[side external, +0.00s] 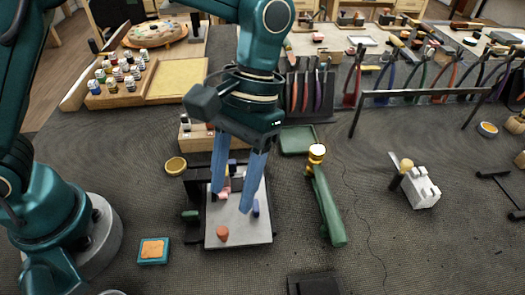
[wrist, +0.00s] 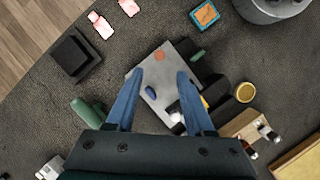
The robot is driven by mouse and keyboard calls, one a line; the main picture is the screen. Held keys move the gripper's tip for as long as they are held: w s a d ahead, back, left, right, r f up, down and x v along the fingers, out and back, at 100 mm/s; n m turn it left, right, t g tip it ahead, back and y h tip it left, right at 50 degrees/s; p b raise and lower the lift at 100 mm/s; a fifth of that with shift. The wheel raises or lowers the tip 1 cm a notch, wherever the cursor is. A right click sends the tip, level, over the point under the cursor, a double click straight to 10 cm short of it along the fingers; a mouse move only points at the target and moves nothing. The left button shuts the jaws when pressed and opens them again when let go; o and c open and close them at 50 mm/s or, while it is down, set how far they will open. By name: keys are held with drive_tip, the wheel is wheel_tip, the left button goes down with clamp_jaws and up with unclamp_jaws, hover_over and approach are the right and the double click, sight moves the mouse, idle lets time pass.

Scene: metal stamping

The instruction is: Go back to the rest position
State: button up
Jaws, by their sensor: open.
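My gripper (side external: 231,208) is open, its two blue fingers spread and pointing down over a grey metal plate (side external: 238,232) on a black fixture. Nothing shows between the fingertips in the wrist view (wrist: 160,74). On the plate are an orange-red round piece (side external: 222,234) and a small blue piece (side external: 256,208). The blue piece also shows in the wrist view (wrist: 151,92), as does the orange one (wrist: 159,56). A pink piece (side external: 224,190) is partly hidden behind the fingers. I cannot tell how far the fingertips are above the plate.
A green-handled tool (side external: 328,210) lies right of the fixture. A white block (side external: 420,188) stands further right. A teal square dish (side external: 153,250) and a yellow round dish (side external: 175,166) are left. Bottles in a wooden rack (side external: 125,80) and a row of pliers (side external: 430,85) stand behind.

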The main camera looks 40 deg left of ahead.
drive_tip(key=a+r+n+t+h, duration=0.1)
drive_tip(key=a+r+t, duration=0.1)
drive_tip(key=a+r, duration=0.3)
drive_tip(key=s+a+r+m+t+y, duration=0.1)
drive_tip(key=s+a+t, duration=0.3)
drive_tip(key=a+t, duration=0.3)
drive_tip(key=shift+a+r+t, duration=0.25)
drive_tip(key=shift+a+t, duration=0.15)
drive_tip(key=shift+a, duration=0.9)
